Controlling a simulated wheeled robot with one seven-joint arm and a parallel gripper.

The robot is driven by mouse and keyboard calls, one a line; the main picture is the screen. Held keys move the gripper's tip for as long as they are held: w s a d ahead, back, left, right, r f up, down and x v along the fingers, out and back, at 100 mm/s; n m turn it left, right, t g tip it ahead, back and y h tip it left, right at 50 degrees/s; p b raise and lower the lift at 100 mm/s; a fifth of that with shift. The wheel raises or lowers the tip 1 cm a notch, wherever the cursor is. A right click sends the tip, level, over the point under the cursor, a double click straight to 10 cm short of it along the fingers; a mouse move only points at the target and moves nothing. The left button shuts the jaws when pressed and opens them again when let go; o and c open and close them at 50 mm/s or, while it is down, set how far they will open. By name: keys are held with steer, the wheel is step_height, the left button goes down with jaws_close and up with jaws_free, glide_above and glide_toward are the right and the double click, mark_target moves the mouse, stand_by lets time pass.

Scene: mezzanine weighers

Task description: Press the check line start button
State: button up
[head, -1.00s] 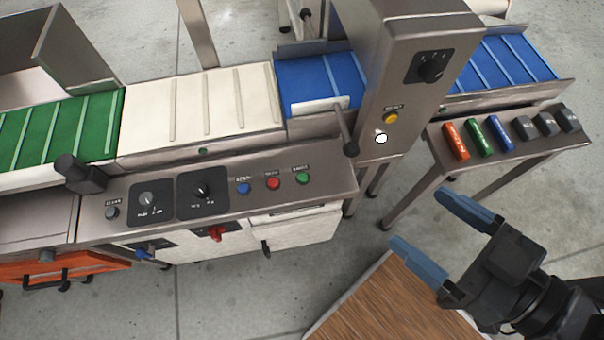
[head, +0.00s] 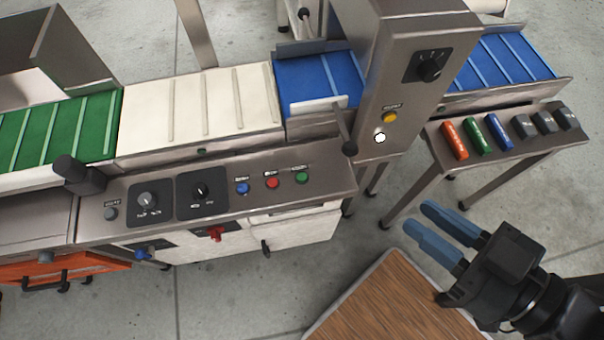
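A control panel runs along the front of the conveyor, with a blue button (head: 242,188), a red button (head: 272,183) and a green button (head: 302,178) in a row. Their small labels are too blurred to read. A yellow button (head: 390,117) sits on the steel cabinet, above a white round spot (head: 380,138). A grey button (head: 111,213) is at the panel's left end. My gripper (head: 420,217) is at the lower right, well apart from all the buttons. Its blue fingers lie close together with little gap and hold nothing visible.
Two dark dial plates (head: 150,203) sit left of the coloured buttons. A black-knobbed lever (head: 348,147) sticks out near the panel's right end. A wooden top (head: 390,300) lies below my gripper. A side stand (head: 480,165) holds coloured and grey blocks.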

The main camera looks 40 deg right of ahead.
jaws_close()
stand_by(0.8)
